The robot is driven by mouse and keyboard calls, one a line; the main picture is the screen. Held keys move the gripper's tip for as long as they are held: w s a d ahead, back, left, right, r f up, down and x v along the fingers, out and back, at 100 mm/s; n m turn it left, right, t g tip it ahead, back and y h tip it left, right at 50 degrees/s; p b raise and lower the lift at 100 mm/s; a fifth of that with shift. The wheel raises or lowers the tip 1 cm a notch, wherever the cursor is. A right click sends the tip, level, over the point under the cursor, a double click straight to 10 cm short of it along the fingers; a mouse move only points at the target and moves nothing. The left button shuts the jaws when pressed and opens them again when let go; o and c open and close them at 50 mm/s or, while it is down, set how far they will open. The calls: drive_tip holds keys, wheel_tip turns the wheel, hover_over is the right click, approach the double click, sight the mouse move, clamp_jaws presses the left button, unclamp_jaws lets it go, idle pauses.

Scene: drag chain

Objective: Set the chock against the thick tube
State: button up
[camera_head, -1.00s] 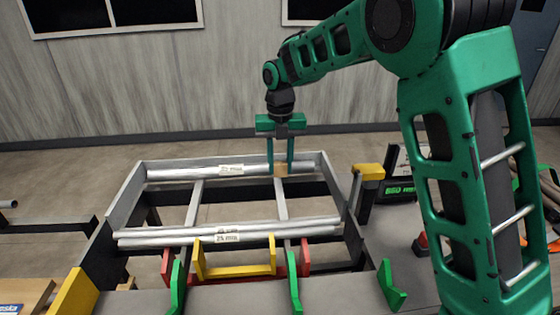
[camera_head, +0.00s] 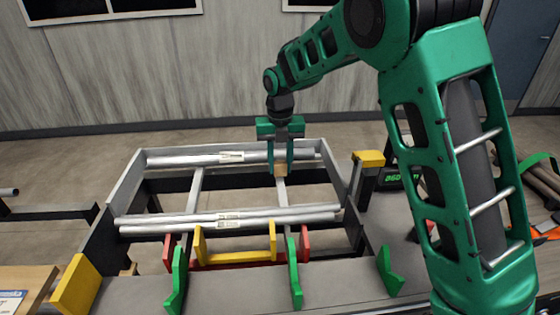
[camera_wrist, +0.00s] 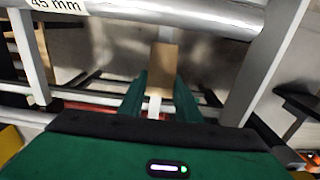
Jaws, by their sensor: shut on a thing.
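The thick tube (camera_head: 185,159) is a grey pipe lying across the back of the metal rack. In the wrist view, the tube (camera_wrist: 185,12) crosses the top and bears a white "45 mm" label. My gripper (camera_head: 281,170) is shut on the chock (camera_head: 281,168), a small light-brown block. In the wrist view, the chock (camera_wrist: 163,68) sits between the green fingertips (camera_wrist: 160,88), over a pale cross rail. A short strip of rail shows between the chock and the tube, so they look apart. Whether the chock rests on the rail, I cannot tell.
Thinner tubes (camera_head: 170,225) lie across the front of the rack. Yellow (camera_head: 235,257), green (camera_head: 294,272) and red brackets stand at the near side. A yellow-topped post (camera_head: 369,159) is right of the rack. The rack's middle is open between the rails.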

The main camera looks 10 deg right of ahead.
drive_tip(key=shift+f, duration=0.25)
drive_tip(key=shift+w+f, duration=0.85)
drive_tip(key=shift+w, duration=0.15)
drive_tip(key=o, duration=1.1)
wheel_tip(320, 180, up, 11)
drive_tip(key=shift+w+f, duration=0.1)
drive_tip(key=shift+f, duration=0.05)
